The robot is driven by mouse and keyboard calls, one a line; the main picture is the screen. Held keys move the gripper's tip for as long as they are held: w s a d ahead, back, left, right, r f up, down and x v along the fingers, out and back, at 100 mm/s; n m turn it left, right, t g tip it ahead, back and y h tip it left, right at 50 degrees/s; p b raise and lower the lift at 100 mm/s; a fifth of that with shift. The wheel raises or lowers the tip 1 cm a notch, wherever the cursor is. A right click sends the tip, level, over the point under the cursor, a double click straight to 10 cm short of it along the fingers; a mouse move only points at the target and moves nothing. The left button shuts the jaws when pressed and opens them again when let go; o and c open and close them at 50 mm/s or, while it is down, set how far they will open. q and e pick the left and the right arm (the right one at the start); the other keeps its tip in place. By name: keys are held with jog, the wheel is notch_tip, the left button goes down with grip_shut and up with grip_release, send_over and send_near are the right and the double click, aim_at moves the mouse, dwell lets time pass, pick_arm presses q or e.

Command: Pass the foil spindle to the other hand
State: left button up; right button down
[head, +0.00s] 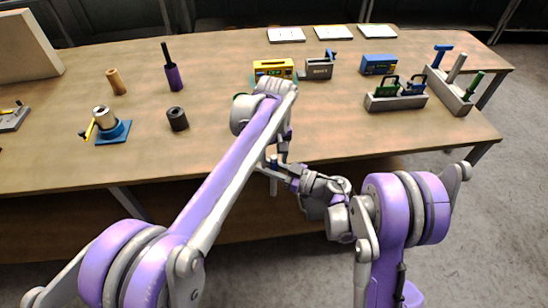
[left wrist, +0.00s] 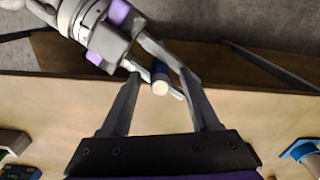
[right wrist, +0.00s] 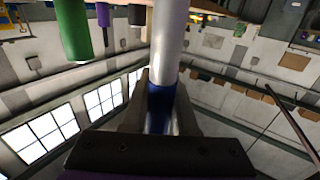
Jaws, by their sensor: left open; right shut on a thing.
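The foil spindle is a silver rod with a blue band; it stands upright in the right wrist view (right wrist: 170,45), and I see its pale end and dark blue side in the left wrist view (left wrist: 160,84). My right gripper (right wrist: 160,108) is shut on the blue band and holds it in front of the table's near edge. My left gripper (left wrist: 158,76) is open, with its fingers on either side of the spindle; I see no clear contact. In the head view, the spindle's lower part (head: 273,186) shows below the crowded grippers, and their fingertips are hard to separate.
The wooden table (head: 330,135) holds a black cylinder (head: 177,119), a purple spindle (head: 174,77), a wooden peg (head: 116,82), a blue-based stand (head: 113,130), a yellow box (head: 273,68) and grey trays (head: 396,101) at right. A green cylinder (right wrist: 72,30) shows in the right wrist view.

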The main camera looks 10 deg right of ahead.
pick_arm(q)
grip_shut()
dwell(0.3)
pick_arm(e)
jog(key=c, duration=0.6)
grip_release()
